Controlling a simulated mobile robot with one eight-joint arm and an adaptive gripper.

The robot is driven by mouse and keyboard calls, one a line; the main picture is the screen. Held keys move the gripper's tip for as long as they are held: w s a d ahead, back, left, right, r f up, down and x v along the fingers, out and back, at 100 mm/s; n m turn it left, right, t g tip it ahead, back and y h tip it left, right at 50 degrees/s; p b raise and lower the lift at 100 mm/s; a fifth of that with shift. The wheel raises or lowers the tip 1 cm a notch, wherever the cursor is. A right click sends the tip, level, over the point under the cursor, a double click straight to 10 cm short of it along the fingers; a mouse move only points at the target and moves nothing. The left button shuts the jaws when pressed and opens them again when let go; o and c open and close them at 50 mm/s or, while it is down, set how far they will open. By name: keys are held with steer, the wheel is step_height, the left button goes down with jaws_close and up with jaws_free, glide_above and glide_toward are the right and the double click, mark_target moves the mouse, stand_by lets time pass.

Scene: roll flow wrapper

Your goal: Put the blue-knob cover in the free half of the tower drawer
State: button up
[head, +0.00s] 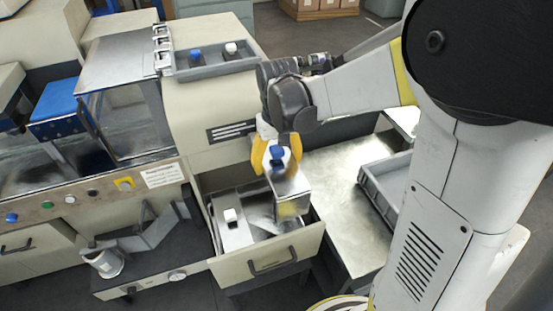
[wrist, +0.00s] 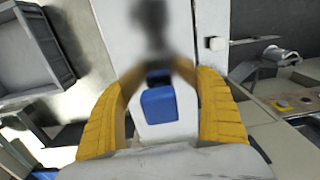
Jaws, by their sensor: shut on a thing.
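My gripper (head: 276,150) has yellow fingers and is shut on the blue knob (head: 278,154) of a shiny metal cover (head: 289,187). The cover hangs upright over the right part of the open tower drawer (head: 264,262). I cannot tell whether it touches the drawer floor. A second metal cover with a white knob (head: 231,215) sits in the left half of the drawer. In the wrist view the blue knob (wrist: 159,105) is between the yellow fingers, and the white knob (wrist: 215,43) shows beyond them. The held cover hides part of the drawer's right half.
A grey tray (head: 216,68) on top of the tower holds a blue-knobbed and a white-knobbed item. A metal table (head: 338,200) with a grey crate (head: 377,182) stands right of the drawer. A machine panel (head: 80,200) with buttons lies to the left.

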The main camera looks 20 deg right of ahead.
step_height(320, 180, down, 18)
steer(key=b, duration=1.3)
steer(key=shift+f, duration=1.1)
steer(key=shift+f, duration=1)
steer(key=o, duration=1.4)
steer(key=shift+o, duration=0.2)
step_height(320, 180, up, 12)
